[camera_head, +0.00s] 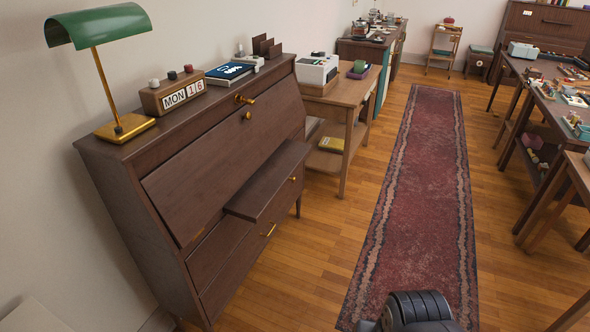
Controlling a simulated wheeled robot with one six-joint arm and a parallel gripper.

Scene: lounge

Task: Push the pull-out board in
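The pull-out board (268,178) is a flat dark-brown slab. It sticks out from the front of the dark wooden secretary desk (130,215), below the slanted front panel (225,150) and towards its right end. A small brass knob shows near the board's right end. My gripper is not in view. A dark ribbed part at the bottom edge, right of the middle, looks like part of my arm, well apart from the board.
Drawers with a brass handle (269,230) lie below the board. A green lamp (98,24), a calendar block (172,92) and books (229,72) stand on the desk. A red runner (420,190) covers clear floor; cluttered tables (525,85) line the right side.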

